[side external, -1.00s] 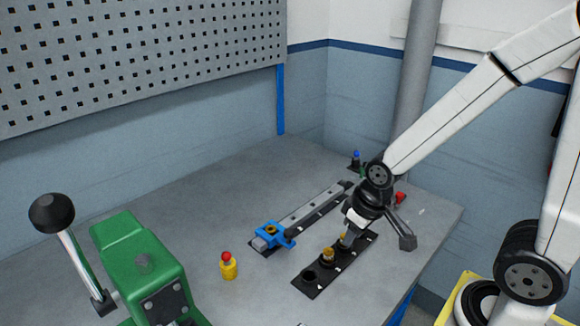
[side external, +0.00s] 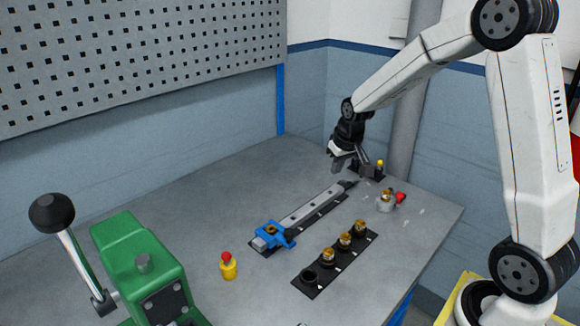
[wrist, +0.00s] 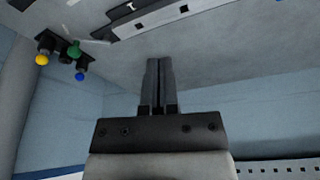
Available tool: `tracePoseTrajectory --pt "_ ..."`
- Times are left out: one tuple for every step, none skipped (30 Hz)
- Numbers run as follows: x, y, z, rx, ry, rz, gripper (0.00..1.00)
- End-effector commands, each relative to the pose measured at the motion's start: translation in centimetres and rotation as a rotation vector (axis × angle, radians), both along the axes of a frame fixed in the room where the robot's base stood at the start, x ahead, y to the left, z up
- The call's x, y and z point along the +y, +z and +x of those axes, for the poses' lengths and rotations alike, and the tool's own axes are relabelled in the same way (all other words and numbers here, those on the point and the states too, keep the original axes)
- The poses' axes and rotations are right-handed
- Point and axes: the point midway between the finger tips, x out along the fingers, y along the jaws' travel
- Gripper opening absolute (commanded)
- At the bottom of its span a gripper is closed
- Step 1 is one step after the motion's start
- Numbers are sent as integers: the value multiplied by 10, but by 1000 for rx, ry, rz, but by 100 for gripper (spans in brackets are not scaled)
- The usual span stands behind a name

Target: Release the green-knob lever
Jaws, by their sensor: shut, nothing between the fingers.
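The green-knob lever (wrist: 74,48) shows in the upper left of the wrist view, on a dark base between a yellow-knob lever (wrist: 41,59) and a blue-knob lever (wrist: 79,76). In the side external view, only the yellow knob (side external: 380,162) shows clearly at the back of the table; my wrist hides the green and blue ones. My gripper (side external: 336,168) is above the back of the table, left of the levers. In the wrist view its fingers (wrist: 159,75) are shut together and empty, apart from the green knob.
A grey rail with a blue clamp (side external: 270,234) lies mid-table. A black strip (side external: 315,287) holds several gold-topped parts. Another gold-topped part (side external: 387,196) sits by a red knob (side external: 400,197). A yellow, red-topped post (side external: 228,268) and a green machine (side external: 140,260) stand nearer. The left back table is clear.

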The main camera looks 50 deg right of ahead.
Motion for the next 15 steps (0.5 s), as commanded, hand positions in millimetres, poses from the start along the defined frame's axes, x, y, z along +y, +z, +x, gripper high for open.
tracePoseTrajectory --pt "-15 1 7 -4 -23 -1 0" --pt "-23 1 11 -5 -34 -1 0" --pt "-33 3 16 -10 -48 -3 0" --pt "-41 3 19 -11 -60 -4 0" --pt "-49 4 23 -13 -70 -5 0" --pt "-60 4 27 -16 -85 -5 0" --pt "-68 5 30 -19 -96 -7 0" --pt "-76 6 32 -22 -106 -8 0" --pt "-88 6 35 -24 -122 -9 0" --pt "-96 7 38 -25 -132 -9 0" --pt "-105 7 40 -28 -144 -11 0" --pt "-116 8 42 -32 -158 -12 0" --pt "-124 8 44 -34 -169 -13 0" --pt "-132 8 45 -35 -179 -14 0" --pt "-142 9 46 -38 -191 -15 0"
